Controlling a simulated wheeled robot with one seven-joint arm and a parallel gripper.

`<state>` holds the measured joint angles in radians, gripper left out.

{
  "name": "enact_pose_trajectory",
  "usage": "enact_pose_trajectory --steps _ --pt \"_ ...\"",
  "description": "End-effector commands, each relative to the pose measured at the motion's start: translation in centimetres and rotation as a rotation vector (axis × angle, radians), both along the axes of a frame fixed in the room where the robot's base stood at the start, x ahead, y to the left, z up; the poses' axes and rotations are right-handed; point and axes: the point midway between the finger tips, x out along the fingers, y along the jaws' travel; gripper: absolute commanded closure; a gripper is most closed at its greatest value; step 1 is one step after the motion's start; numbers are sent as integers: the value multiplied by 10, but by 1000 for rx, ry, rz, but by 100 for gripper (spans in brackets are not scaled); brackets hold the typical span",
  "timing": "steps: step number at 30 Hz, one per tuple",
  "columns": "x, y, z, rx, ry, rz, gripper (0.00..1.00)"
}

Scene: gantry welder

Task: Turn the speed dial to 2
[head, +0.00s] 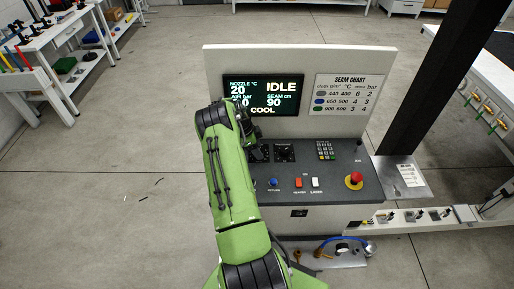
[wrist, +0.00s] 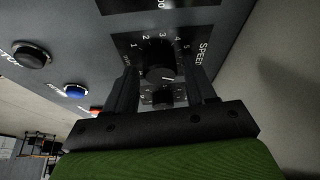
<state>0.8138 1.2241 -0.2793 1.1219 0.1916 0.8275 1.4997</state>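The speed dial (wrist: 162,74) is a dark round knob on a black plate, with white numbers around it and the label SPEED to its right in the wrist view. A short white mark on the knob points towards the right and slightly down in that view, away from the 2 at its upper left. My gripper (wrist: 163,95) is open, with one finger on each side of the knob and a visible gap to it. In the head view my gripper (head: 255,148) is at the panel's left part, mostly hidden by my green arm. The speed dial cannot be made out there.
The screen (head: 263,95) shows IDLE and COOL. Another dial (head: 286,153), a keypad (head: 325,150), a blue button (head: 273,182), an orange-red switch (head: 298,183), a white switch (head: 315,183) and a red emergency button (head: 354,180) are on the panel. A dark post (head: 425,90) stands at right.

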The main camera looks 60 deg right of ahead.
Motion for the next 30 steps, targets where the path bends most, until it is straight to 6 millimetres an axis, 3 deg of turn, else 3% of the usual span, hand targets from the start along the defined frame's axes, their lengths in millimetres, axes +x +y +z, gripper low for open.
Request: enact_pose_trajectory --steps 1,9,20,30 --pt "0 0 0 0 0 0 53" --pt "0 0 0 0 0 0 91" --pt "1 1 -1 -2 -2 75 91" --pt "-1 2 -4 -5 -3 338 91"
